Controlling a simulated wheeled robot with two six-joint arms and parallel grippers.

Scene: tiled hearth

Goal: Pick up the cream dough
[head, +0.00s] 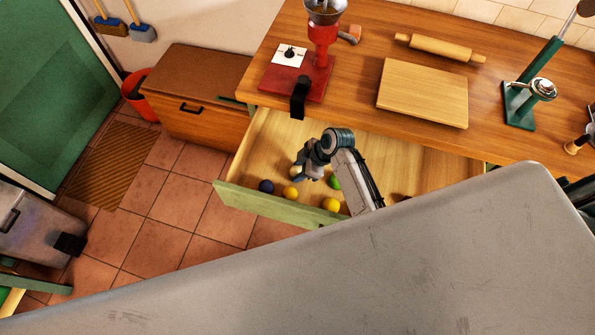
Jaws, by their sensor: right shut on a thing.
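My right gripper (307,172) reaches down into the open drawer (270,207) and is shut. A small pale, cream-coloured piece, the cream dough (294,172), shows at its fingertips, mostly hidden by the fingers. Other dough balls lie on the drawer floor close by: a dark blue one (266,186), an orange-yellow one (290,193), a yellow one (331,204) and a green one (334,182), partly behind my arm. My left gripper is not in view.
The wooden counter (360,45) above the drawer holds a red grinder (322,45), a cutting board (424,92), a rolling pin (440,47) and a green stand (530,90). A wooden chest (200,90) stands left. Tiled floor in front is clear.

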